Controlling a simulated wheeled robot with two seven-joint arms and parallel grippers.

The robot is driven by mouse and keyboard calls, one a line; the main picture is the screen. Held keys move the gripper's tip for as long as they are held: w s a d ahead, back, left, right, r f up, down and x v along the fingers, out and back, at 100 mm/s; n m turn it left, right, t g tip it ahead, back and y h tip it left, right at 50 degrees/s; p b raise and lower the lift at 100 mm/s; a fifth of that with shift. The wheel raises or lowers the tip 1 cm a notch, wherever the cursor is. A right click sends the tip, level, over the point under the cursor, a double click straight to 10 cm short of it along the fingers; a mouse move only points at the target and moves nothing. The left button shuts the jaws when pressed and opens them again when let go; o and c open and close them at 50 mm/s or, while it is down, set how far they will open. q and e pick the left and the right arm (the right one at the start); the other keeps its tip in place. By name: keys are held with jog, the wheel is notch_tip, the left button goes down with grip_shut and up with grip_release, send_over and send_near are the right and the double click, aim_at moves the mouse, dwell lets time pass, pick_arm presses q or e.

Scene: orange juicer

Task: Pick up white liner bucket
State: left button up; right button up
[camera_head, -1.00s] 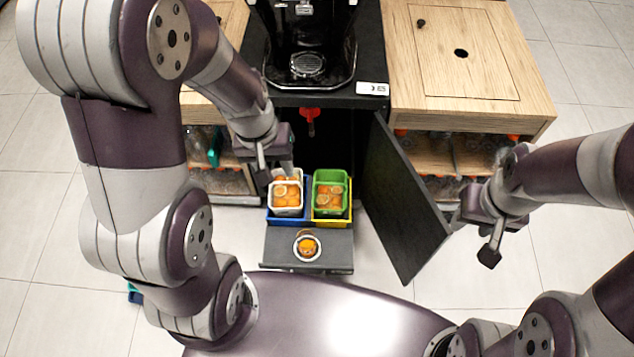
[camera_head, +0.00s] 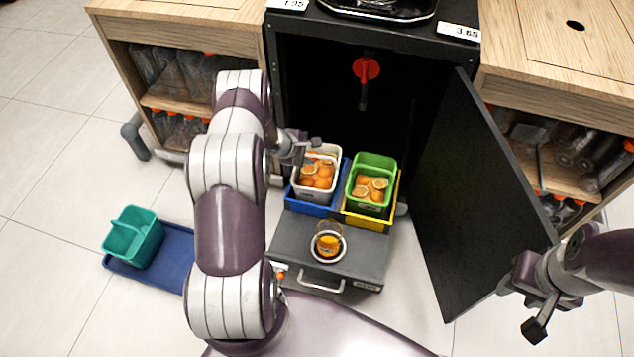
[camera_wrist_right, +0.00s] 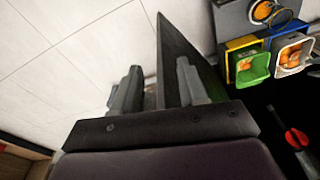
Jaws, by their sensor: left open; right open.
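The white liner bucket (camera_head: 313,196), filled with orange halves, sits in the blue outer bin (camera_head: 306,208) on the pulled-out drawer; it also shows in the right wrist view (camera_wrist_right: 281,65). My left gripper (camera_head: 300,150) is open at the bucket's upper left rim. Whether its fingers straddle the rim or only touch it, I cannot tell. My right gripper (camera_head: 535,305) is open and empty at the lower right, beside the open black door (camera_head: 470,190). The door shows between its fingers (camera_wrist_right: 158,90) in the right wrist view.
A green bucket (camera_head: 361,202) of oranges sits in a yellow bin (camera_head: 366,220) just right. A glass of juice (camera_head: 328,240) stands on the drawer front (camera_head: 290,240). A teal caddy (camera_head: 133,238) and blue tray (camera_head: 150,275) lie on the floor at left.

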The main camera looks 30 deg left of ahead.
aim_at(316, 155)
pick_arm(q)
jog(key=b+x, duration=0.1)
jog(key=x, duration=0.1)
jog(key=b+x, duration=0.1)
jog(key=x, duration=0.2)
jog(key=shift+s+d+f, duration=0.1)
jog(key=shift+s+f, duration=0.1)
jog(key=shift+s, duration=0.2)
jog(key=shift+w+f+b, duration=0.15)
jog(key=shift+w+b, duration=0.1)
jog(key=shift+b, duration=0.05)
grip_shut()
jog(key=shift+r, duration=0.2)
dwell(0.4)
